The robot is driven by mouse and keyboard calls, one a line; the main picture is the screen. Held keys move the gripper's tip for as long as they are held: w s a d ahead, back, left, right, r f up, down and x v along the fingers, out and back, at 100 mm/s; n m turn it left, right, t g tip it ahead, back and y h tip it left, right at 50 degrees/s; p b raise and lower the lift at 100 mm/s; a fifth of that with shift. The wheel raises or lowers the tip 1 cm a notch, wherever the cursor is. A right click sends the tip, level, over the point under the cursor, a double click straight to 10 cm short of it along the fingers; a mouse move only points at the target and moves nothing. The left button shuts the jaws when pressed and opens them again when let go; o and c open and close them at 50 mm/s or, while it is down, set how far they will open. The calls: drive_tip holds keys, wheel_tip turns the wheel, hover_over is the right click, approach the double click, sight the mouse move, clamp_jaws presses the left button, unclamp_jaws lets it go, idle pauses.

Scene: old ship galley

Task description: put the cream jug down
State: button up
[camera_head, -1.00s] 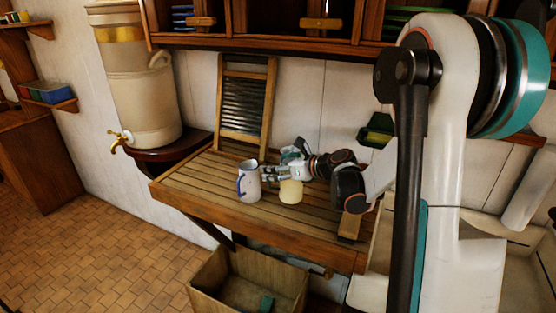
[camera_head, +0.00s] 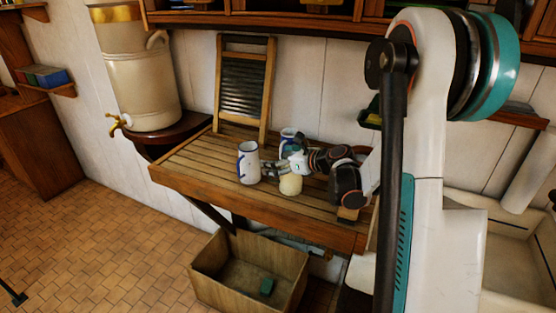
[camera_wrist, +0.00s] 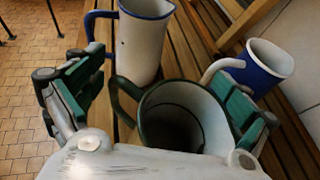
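The cream jug (camera_head: 290,184) has a dark green rim and handle in the wrist view (camera_wrist: 190,125). It looks upright on the slatted wooden worktop, but its base is hidden. My gripper (camera_head: 276,168) is around it, with its green-padded fingers spread wide in the wrist view (camera_wrist: 160,105). The left finger stands apart from the jug's handle. The right finger is close to its side; contact there is unclear.
A white jug with a blue rim (camera_head: 248,163) stands just left of my gripper. A blue-and-white mug (camera_head: 288,136) stands behind. The worktop (camera_head: 195,165) is clear at left. A washboard (camera_head: 243,88) leans on the wall; a wooden crate (camera_head: 225,293) is below.

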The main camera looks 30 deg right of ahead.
idle(0.3)
drive_tip(key=p+v, duration=0.1)
drive_tip(key=v, duration=1.1)
drive_tip(key=shift+p, duration=0.35)
drive_tip(key=shift+r, duration=0.15)
